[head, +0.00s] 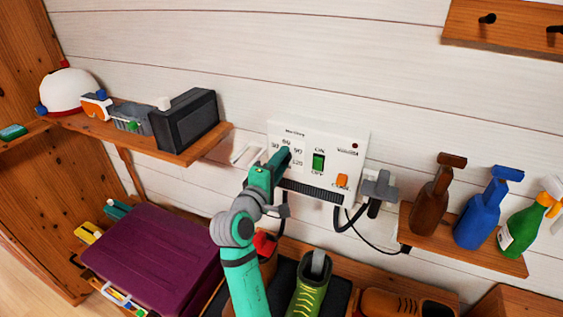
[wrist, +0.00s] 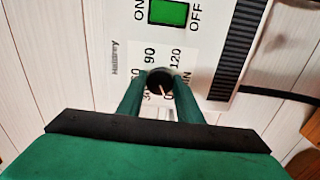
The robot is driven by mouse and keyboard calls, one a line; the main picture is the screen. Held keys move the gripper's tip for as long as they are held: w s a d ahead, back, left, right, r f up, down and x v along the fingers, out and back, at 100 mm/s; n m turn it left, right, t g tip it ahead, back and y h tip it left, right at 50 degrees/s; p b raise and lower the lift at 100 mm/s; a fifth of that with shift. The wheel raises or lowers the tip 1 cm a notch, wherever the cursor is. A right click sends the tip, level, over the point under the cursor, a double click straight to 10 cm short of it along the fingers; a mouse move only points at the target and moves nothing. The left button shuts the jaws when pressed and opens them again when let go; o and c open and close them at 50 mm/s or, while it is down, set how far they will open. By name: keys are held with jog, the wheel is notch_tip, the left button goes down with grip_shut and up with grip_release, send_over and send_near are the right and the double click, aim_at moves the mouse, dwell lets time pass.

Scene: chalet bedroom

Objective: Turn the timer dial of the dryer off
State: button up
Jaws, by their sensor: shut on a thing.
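The dryer's white control panel (head: 335,135) is fixed to the plank wall in the head view. Its timer dial (wrist: 160,82) is a small dark round knob with a pale pointer line, ringed by printed numbers such as 90 and 120. The pointer appears to aim toward the lower right, near the 0 mark. My gripper (wrist: 160,92) is shut on the dial, one finger on each side. In the head view my gripper (head: 284,160) reaches the panel's left part and hides the dial. A green ON/OFF switch (head: 318,161) sits right of it.
An orange switch (head: 342,181) and a dark vent (head: 310,191) are on the panel. A grey bracket (head: 379,187) with cables is at its right. Shelves with a dark box (head: 184,119) and spray bottles (head: 482,212) flank it. Boots (head: 308,289) stand below.

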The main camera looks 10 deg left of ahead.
dwell(0.5)
jog(key=o, duration=1)
jog(key=shift+w+d, duration=0.1)
jog(key=shift+w, duration=0.1)
jog(key=shift+o, duration=0.2)
jog(key=v, duration=1.1)
jog(key=shift+a, duration=0.3)
